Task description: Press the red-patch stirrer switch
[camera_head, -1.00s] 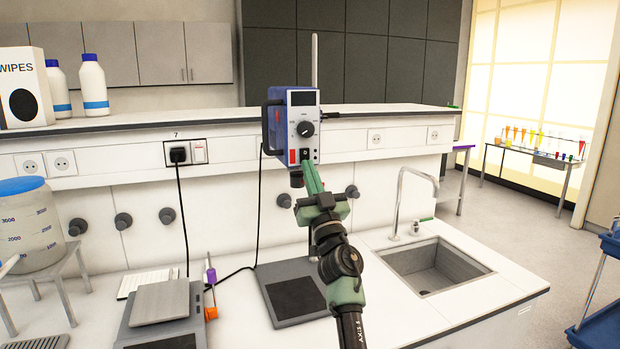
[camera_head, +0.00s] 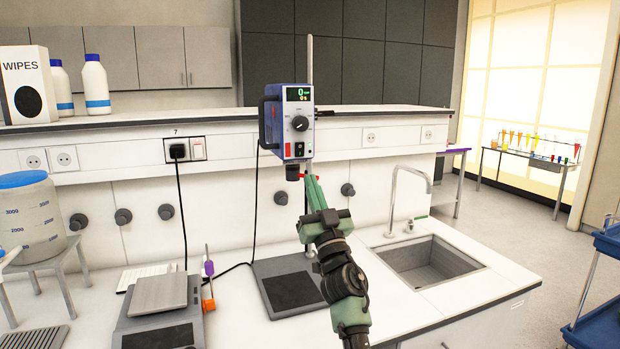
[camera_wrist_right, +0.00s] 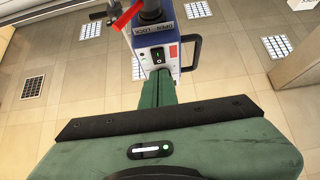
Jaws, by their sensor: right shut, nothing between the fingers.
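The wrist view also shows the switch (camera_wrist_right: 157,56) and the red patch (camera_wrist_right: 173,51). My right gripper (camera_head: 309,180) is shut and empty, its fingertips just below the switch and seemingly apart from it. My left gripper is out of view.
A red lever (camera_wrist_right: 128,14) and an open/lock label show by the stirrer's chuck. The stirrer's base plate (camera_head: 263,268) stands on the bench, left of the sink (camera_head: 430,262). A balance (camera_head: 160,310) and a tank (camera_head: 30,225) stand farther left.

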